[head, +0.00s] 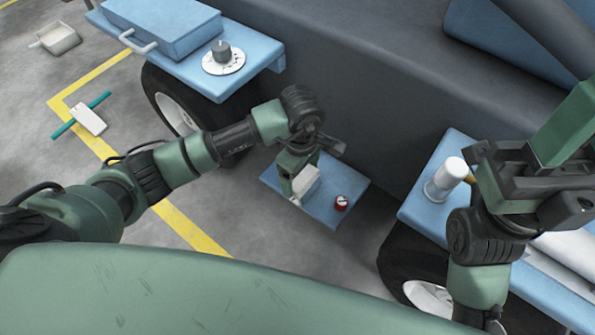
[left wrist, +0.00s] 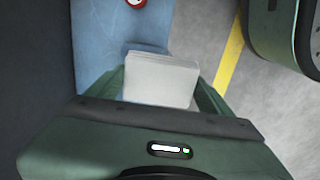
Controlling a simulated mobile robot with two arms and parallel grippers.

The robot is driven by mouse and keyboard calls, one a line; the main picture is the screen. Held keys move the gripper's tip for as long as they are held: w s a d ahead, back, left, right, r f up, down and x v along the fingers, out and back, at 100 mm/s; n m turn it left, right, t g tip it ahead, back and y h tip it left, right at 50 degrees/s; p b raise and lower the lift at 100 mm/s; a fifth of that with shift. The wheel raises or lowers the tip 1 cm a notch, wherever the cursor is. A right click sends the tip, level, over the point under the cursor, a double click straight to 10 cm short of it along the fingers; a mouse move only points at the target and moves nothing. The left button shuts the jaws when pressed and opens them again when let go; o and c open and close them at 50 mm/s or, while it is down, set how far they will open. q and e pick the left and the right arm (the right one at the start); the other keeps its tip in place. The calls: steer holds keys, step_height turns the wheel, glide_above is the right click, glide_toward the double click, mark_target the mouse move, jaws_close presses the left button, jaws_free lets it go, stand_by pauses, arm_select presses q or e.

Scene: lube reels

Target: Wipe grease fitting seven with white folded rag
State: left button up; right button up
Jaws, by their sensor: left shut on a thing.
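The white folded rag (head: 306,179) is held in my left gripper (head: 299,186), whose fingers are shut on it. In the left wrist view the rag (left wrist: 160,82) shows as a pale layered block between the green fingers (left wrist: 160,95). It is over a low blue step (head: 325,212); I cannot tell whether it touches it. A small red round fitting with a pale centre (head: 341,203) is on the step, to the right of the rag and apart from it. It also shows at the left wrist view's top edge (left wrist: 136,3). No number is readable on it.
My right arm is at the right, over a blue shelf (head: 429,196) with a white cylinder (head: 447,178). A blue box (head: 165,25) and a dial (head: 223,58) are on the upper-left shelf. A white-and-teal item (head: 89,119) and a tray (head: 58,38) lie on the floor.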

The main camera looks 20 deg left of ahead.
arm_select(q)
steer(key=shift+d, duration=0.1)
stand_by(0.3)
steer(key=shift+a, duration=0.2)
steer(key=shift+w+a+f, duration=0.1)
steer(key=shift+w+a, duration=0.1)
steer(key=shift+a, duration=0.3)
steer(key=shift+w+a, duration=0.15)
steer(key=shift+a, duration=0.3)
steer(key=shift+d, duration=0.1)
steer(key=shift+s+d+f, duration=0.1)
steer(key=shift+s+d, duration=0.15)
steer(key=shift+d, duration=0.3)
steer(key=shift+s+d, duration=0.25)
steer(key=shift+d, duration=0.25)
steer(key=shift+a, duration=0.1)
steer(key=shift+w+a, duration=0.25)
steer(key=shift+a, duration=0.25)
steer(key=shift+w+a, duration=0.2)
steer(key=shift+a, duration=0.35)
